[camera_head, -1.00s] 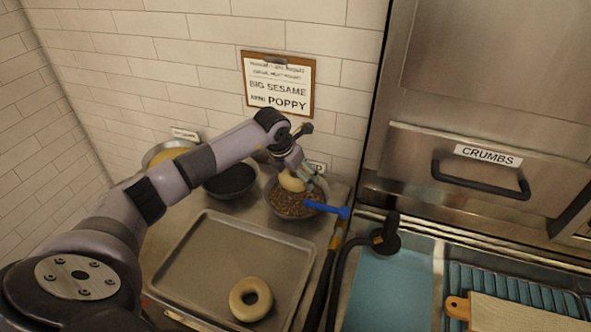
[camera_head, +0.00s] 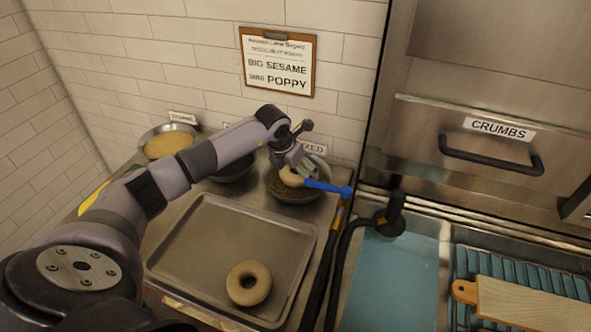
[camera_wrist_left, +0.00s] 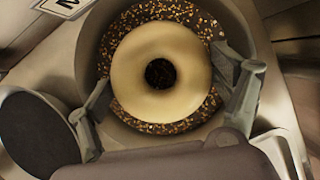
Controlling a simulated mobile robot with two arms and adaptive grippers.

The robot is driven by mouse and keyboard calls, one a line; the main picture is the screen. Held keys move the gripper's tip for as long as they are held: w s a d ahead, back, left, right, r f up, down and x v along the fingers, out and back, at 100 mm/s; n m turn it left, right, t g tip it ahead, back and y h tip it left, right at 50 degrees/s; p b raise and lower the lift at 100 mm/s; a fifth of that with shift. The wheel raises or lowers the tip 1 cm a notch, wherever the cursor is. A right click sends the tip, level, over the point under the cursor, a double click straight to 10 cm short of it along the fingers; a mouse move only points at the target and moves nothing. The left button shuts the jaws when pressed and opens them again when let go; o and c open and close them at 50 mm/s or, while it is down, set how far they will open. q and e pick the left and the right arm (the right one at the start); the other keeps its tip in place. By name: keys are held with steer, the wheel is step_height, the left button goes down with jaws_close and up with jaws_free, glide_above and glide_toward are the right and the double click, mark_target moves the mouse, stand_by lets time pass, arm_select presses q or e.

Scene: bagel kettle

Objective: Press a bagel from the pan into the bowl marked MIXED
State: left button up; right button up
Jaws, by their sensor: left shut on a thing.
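My left gripper (camera_head: 298,170) is shut on a pale bagel (camera_head: 290,179), with a finger on each side of it in the left wrist view (camera_wrist_left: 165,88). The bagel (camera_wrist_left: 130,72) lies about level over the dark, gold-flecked seeds (camera_wrist_left: 150,12) in the metal bowl (camera_head: 297,200). I cannot tell how firmly it touches the seeds. The bowl's label, partly hidden by my arm, shows "XED". A second pale bagel (camera_head: 235,285) lies on the metal pan (camera_head: 215,235). My right gripper is not in view.
A dark bowl (camera_head: 232,172) and a bowl of yellow seeds (camera_head: 168,144) stand to the left. A sign (camera_head: 278,62) hangs on the wall. A sink (camera_head: 395,275) lies to the right.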

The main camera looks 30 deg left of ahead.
arm_select(q)
steer(key=shift+f+b, duration=0.35)
steer(key=shift+f, duration=0.05)
stand_by(0.4)
steer(key=shift+r, duration=0.15)
stand_by(0.7)
steer(key=shift+r+p, duration=1.25)
steer(key=shift+r, duration=0.6)
step_height(320, 180, up, 6)
steer(key=p, duration=0.3)
